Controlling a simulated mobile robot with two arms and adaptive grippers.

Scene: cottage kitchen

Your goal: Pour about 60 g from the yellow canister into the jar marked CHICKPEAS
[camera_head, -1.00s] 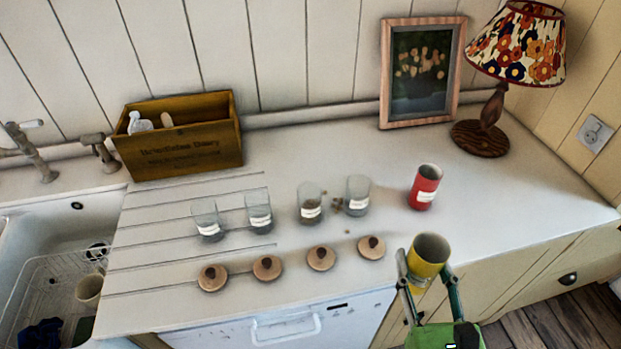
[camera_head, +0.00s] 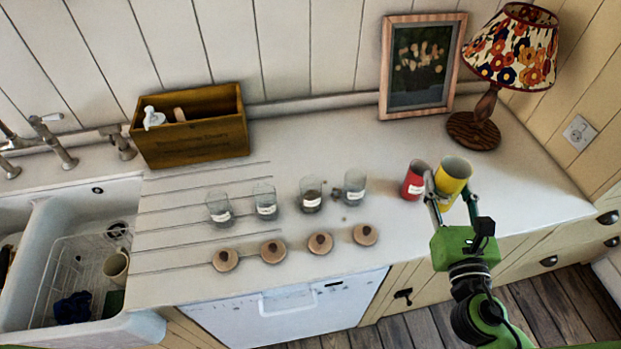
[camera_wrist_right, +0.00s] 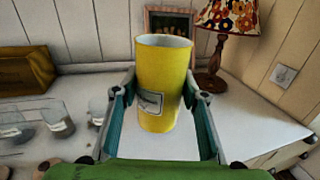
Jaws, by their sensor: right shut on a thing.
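The yellow canister (camera_head: 453,181) is upright between the fingers of my right gripper (camera_head: 451,199), which is shut on it, beside the red canister. In the right wrist view the yellow canister (camera_wrist_right: 163,85) stands between the fingers with a label facing me. Several clear glass jars with white labels stand in a row on the counter: one at the left (camera_head: 219,208), a second (camera_head: 265,202), a third with dark contents (camera_head: 311,196) and one at the right (camera_head: 355,188). The labels are too small to read, so I cannot tell which says CHICKPEAS. My left gripper is not in view.
A red canister (camera_head: 414,181) stands just left of the yellow one. Several round wooden lids (camera_head: 320,243) lie in front of the jars. Small crumbs (camera_head: 336,194) lie between the right two jars. A wooden box (camera_head: 190,137), picture frame (camera_head: 419,68) and lamp (camera_head: 474,131) stand behind.

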